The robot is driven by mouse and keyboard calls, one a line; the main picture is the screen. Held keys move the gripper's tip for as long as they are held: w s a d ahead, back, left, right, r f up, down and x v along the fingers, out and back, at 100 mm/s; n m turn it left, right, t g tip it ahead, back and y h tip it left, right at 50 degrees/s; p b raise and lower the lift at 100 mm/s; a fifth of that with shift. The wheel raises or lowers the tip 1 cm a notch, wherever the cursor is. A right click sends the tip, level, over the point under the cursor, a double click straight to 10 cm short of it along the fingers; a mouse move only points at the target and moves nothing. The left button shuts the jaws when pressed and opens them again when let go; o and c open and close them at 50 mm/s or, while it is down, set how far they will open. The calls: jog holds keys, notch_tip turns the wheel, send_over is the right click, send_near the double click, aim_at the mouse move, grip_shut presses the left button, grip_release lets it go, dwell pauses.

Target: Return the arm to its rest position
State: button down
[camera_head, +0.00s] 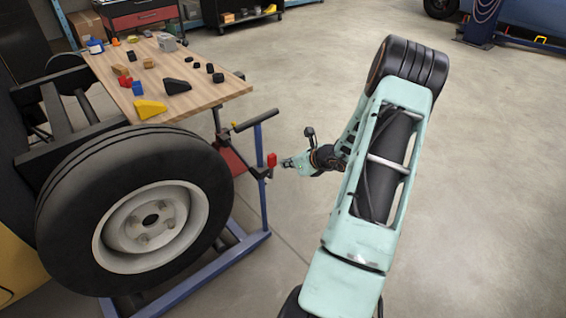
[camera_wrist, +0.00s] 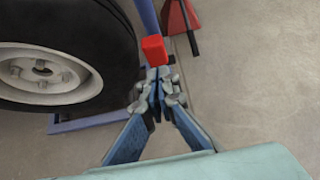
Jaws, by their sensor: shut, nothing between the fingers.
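My gripper (camera_head: 285,163) is at the end of my pale green arm, which reaches forward and bends back to the left at the elbow. It hangs low over the floor, just right of a red block-like part (camera_head: 272,160) on a blue stand. In the wrist view my gripper (camera_wrist: 157,84) has its fingertips together with nothing between them. The red part (camera_wrist: 154,50) shows just beyond the tips there; whether they touch it I cannot tell.
A large wheel (camera_head: 75,190) stands left of the arm, with the blue stand (camera_head: 262,180) beside it. Behind is a wooden workbench (camera_head: 215,92) with several coloured blocks. The concrete floor (camera_head: 490,170) to the right is clear.

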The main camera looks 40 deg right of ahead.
jog(key=p+v, duration=0.2)
jog(key=v, duration=0.8)
jog(key=shift+w+r, duration=0.25)
jog(key=shift+r, duration=0.15)
